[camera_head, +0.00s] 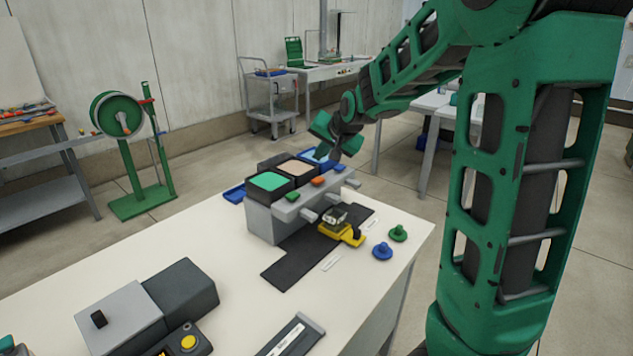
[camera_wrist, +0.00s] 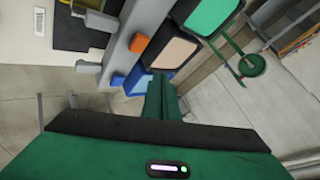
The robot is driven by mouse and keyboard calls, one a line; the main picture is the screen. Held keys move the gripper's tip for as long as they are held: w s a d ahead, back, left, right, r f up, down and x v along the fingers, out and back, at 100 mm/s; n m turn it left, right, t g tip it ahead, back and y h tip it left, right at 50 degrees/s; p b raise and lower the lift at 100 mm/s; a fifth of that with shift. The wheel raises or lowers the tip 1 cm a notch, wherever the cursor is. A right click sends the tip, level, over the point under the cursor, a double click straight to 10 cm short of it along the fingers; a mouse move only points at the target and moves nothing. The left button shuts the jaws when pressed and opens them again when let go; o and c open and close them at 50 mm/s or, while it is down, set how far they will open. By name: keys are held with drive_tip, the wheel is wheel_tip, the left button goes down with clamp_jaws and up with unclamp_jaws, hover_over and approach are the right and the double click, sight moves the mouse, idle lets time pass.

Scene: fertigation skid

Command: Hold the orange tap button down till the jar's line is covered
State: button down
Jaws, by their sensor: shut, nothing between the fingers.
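The orange tap button (camera_head: 318,181) sits on the grey ledge of the skid, in front of the peach-topped tank (camera_head: 295,168). It also shows in the wrist view (camera_wrist: 139,43), left of that tank. The small clear jar (camera_head: 334,217) stands on a yellow stand on the dark mat, below the taps. Its line and any liquid level are too small to tell. My gripper (camera_head: 324,150) is over the blue tank end at the back of the skid, apart from the orange button. In the wrist view its fingers (camera_wrist: 160,82) are together and empty.
A green button (camera_head: 292,196) and a blue button (camera_head: 340,168) flank the orange one. Grey spouts (camera_head: 309,214) jut out below. Blue (camera_head: 382,251) and green (camera_head: 398,233) knobbed pieces lie at the right. The front-left holds grey and dark boxes (camera_head: 180,290). The table's middle is clear.

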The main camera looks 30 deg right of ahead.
sight(320, 181)
drive_tip(key=shift+f, duration=2.3)
drive_tip(key=shift+f, duration=0.2)
drive_tip(key=shift+s+f, duration=0.1)
drive_tip(key=shift+f, duration=0.1)
drive_tip(key=shift+f, duration=0.55)
idle(4.8)
